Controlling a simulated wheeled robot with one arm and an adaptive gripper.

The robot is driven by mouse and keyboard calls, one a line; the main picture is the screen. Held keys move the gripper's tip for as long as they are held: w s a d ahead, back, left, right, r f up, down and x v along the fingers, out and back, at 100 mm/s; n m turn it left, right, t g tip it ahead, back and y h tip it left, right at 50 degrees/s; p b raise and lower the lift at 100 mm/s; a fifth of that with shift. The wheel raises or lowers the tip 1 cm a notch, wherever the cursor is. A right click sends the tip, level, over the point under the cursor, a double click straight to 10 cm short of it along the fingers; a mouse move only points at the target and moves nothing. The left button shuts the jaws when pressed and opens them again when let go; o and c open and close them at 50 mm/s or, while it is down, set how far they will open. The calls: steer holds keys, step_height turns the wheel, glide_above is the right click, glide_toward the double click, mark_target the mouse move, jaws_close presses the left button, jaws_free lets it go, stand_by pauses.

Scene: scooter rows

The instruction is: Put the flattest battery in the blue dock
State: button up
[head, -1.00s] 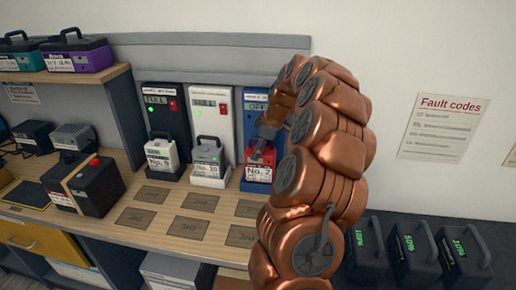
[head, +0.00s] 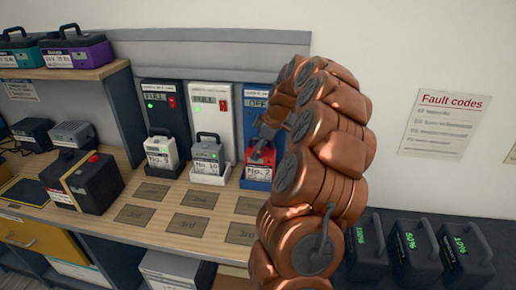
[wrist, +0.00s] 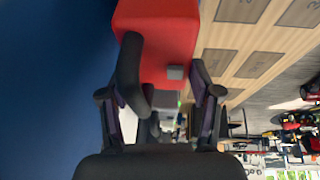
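The blue dock (head: 257,183) stands at the right end of the row of docks, and its display seems to read OFF. A red battery labelled No. 2 (head: 258,172) sits upright in it. My gripper (head: 262,148) is at the top of this battery, partly hidden by my copper arm. In the wrist view, my gripper's fingers (wrist: 162,72) are spread apart beside the red battery (wrist: 158,20). A dark bar, perhaps its handle, shows near the left finger. Three dark batteries at the lower right show 100%, 50% and 10% (head: 462,252) in green.
A dark dock (head: 165,100) and a white dock (head: 209,103) to the left hold a white battery (head: 161,152) and a grey battery (head: 207,154). Marked squares (head: 190,224) on the bench are empty. A strapped black box (head: 85,183) stands at the left.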

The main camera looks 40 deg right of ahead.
steer(key=o, duration=0.5)
steer(key=p+v, duration=0.2)
steer(key=v, duration=1.9)
steer(key=shift+s+p, duration=0.1)
steer(key=shift+p, duration=0.3)
stand_by(0.3)
steer(key=s+a+r+p, duration=0.1)
steer(key=a+r, duration=0.1)
steer(key=r, duration=0.2)
steer(key=s+a+r+p, duration=0.1)
steer(key=s+a+r, duration=0.1)
steer(key=r, duration=0.2)
steer(key=s+a+r+p, duration=0.1)
steer(key=a+r, duration=0.1)
steer(key=r, duration=0.3)
steer(key=shift+s+a+p, duration=0.25)
steer(key=shift+a+p, duration=0.05)
steer(key=shift+p, duration=0.05)
stand_by(1.2)
